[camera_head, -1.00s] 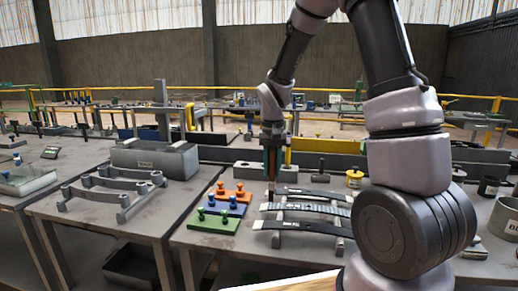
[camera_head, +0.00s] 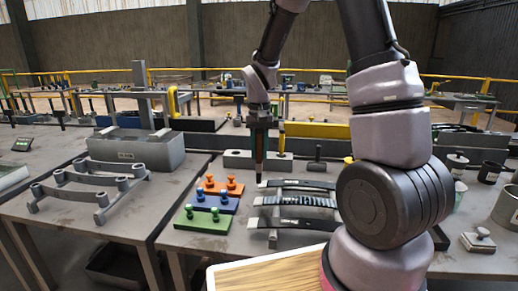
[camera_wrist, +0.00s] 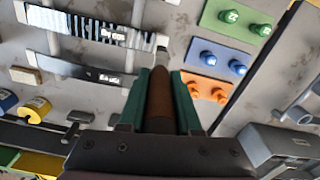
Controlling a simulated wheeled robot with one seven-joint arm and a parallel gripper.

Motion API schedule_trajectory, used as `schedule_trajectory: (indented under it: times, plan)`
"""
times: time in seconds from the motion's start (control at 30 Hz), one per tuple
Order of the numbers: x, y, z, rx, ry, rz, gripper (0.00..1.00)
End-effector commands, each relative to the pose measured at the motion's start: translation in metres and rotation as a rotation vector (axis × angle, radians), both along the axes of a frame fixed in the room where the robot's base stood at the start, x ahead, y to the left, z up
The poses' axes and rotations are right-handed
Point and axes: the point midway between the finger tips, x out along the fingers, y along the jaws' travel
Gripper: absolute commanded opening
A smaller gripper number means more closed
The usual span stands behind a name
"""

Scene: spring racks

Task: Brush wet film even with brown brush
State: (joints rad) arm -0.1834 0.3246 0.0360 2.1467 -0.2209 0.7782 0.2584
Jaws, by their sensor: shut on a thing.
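My gripper (camera_head: 260,125) is shut on the brown brush (camera_wrist: 160,100), whose brown handle stands between the green fingers in the wrist view. In the head view the brush (camera_head: 258,158) points down near the left end of the spring rack, its tip close to the far strip (camera_head: 300,184). I cannot tell whether the tip touches anything. The middle strip (camera_head: 296,201) carries black and pale streaks, and the near strip (camera_head: 300,223) is dark. In the wrist view a streaked strip (camera_wrist: 75,25) and a darker strip (camera_wrist: 75,68) lie left of the brush.
Green (camera_head: 200,222), blue (camera_head: 222,203) and orange (camera_head: 231,187) peg plates lie left of the rack. An empty grey rack (camera_head: 90,186) and a grey bin (camera_head: 135,150) are on the left table. Pots and cups (camera_head: 488,173) stand at the right.

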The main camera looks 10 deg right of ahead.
Motion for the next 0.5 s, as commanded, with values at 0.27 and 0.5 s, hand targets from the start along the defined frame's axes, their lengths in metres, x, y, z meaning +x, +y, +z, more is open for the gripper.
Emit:
schedule_trajectory:
  times: [0.27, 0.5]
  plan:
    - [-0.001, 0.0, -0.033, 0.0, 0.003, 0.0, 0.0]
    - [-0.001, 0.0, -0.053, 0.0, 0.001, 0.001, 0.0]
